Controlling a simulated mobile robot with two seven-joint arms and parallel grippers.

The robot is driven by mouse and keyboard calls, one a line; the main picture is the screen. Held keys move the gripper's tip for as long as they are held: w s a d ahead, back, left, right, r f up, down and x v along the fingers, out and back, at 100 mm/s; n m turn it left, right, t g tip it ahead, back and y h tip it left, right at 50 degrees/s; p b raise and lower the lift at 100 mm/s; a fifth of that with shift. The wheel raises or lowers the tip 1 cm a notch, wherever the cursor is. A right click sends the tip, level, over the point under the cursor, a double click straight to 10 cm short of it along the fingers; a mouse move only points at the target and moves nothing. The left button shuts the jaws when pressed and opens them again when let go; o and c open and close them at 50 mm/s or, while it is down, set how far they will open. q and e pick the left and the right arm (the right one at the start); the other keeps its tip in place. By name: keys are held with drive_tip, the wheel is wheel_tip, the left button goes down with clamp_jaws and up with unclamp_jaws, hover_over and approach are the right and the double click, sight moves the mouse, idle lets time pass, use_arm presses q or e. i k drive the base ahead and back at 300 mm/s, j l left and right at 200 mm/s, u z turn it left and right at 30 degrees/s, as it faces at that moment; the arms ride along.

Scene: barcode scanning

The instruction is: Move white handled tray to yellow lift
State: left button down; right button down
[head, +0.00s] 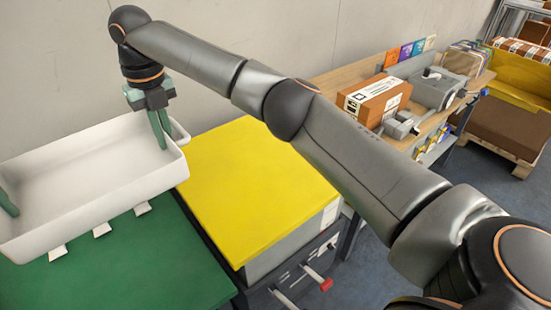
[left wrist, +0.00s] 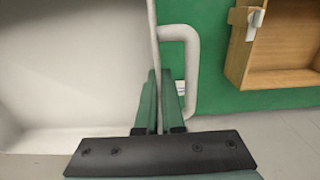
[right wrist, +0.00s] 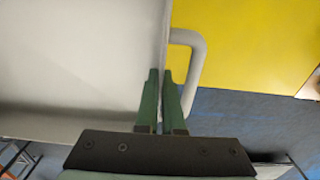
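The white handled tray (head: 95,200) is at the left in the head view, over the far part of the green table (head: 120,275). Its right end reaches the far left corner of the yellow lift (head: 255,190). I cannot tell whether the tray rests on the table or hangs just above it. My left gripper (head: 8,205) is at its left end, with its fingers around the end wall beside the handle (left wrist: 192,70). My right gripper (head: 161,128) grips the right end wall the same way, next to the other handle (right wrist: 190,60). The tray's inside looks empty.
A wooden box (left wrist: 285,45) is beyond the left handle. A bench with a brown-and-white carton (head: 375,100) and a grey device (head: 437,90) stands behind the lift at right. The yellow lift top is clear. A wall runs behind the tray.

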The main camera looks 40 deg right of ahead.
sight(281, 170)
drive_tip(key=k+l, duration=0.3)
drive_tip(key=l, duration=0.15)
drive_tip(key=k+l+u, duration=0.15)
drive_tip(key=l, duration=0.3)
drive_tip(key=k+l, duration=0.15)
drive_tip(key=l, duration=0.2)
drive_tip(key=k+l+u, duration=0.1)
drive_tip(key=l, duration=0.2)
drive_tip(key=k+l, duration=0.15)
drive_tip(key=l, duration=0.2)
drive_tip(key=l+u, duration=0.1)
drive_tip(key=l, duration=0.4)
drive_tip(key=i+l, duration=0.1)
drive_tip(key=l, duration=0.15)
drive_tip(key=i+l, duration=0.15)
drive_tip(key=i+l+u, duration=0.15)
drive_tip(key=i+l, duration=0.3)
